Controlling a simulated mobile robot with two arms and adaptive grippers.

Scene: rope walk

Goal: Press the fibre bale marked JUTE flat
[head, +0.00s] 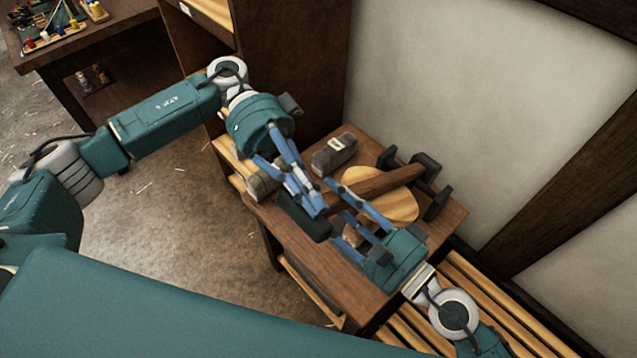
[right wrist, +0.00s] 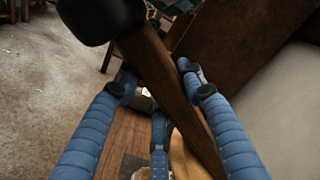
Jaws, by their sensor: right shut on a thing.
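A grey-brown bale with a white label (head: 335,155) lies at the back of the small wooden table; the label is too small to read. A second bale (head: 261,186) lies at the table's left, partly hidden by my left gripper (head: 308,205). I cannot tell which is marked JUTE. A wooden bar with a black end (head: 376,183) slants over the table; its black end is large in the right wrist view (right wrist: 100,18). My right gripper (head: 343,212) is shut on the bar. My left gripper is beside the black end; its grip is unclear.
A round pale wooden board (head: 396,207) lies under the bar. A dark cabinet (head: 290,60) and a pale wall (head: 480,90) close off the back. A slatted bench (head: 480,290) is at the right. Open floor lies left.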

